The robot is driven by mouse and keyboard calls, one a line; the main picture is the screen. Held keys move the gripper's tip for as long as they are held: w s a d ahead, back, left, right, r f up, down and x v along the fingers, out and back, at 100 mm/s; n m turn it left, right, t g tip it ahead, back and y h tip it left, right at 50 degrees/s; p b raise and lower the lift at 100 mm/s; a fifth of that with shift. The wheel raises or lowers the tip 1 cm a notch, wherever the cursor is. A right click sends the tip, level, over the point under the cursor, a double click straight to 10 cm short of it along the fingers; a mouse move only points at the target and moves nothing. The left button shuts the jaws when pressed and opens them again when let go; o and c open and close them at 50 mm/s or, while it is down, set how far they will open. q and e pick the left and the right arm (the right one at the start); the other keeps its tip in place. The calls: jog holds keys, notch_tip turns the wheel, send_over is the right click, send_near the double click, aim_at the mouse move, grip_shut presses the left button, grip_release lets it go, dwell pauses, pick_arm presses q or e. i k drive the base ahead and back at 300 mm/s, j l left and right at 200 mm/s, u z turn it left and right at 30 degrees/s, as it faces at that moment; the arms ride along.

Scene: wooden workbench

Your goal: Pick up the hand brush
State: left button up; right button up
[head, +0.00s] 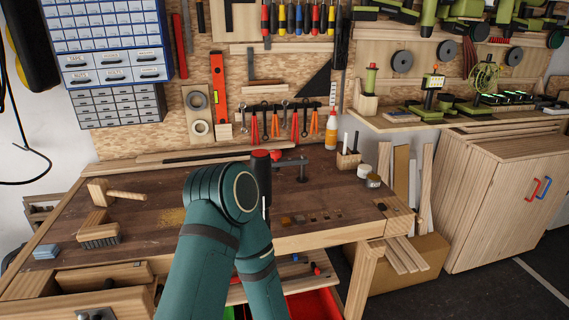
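The hand brush (99,235) lies on the left part of the wooden workbench (150,222), near its front edge. It has a wooden handle pointing to the back and dark bristles facing the front. No gripper is near it or touching it. A teal arm of mine, bent at a joint, rises from the bottom middle and hides part of the bench's centre. Neither of my grippers can be made out in the head view.
A wooden mallet (117,194) lies just behind the brush. A small blue block (46,251) lies to its left. A drawer (104,277) is below the bench's front edge. A glue bottle (331,130) and small jar (373,181) stand right. Bare bench lies right of the brush.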

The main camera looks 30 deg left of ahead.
aim_at(108, 234)
jog(key=u, duration=2.25)
jog(key=i+j+u, duration=0.15)
jog(key=i+j, duration=0.05)
jog(key=j, duration=0.1)
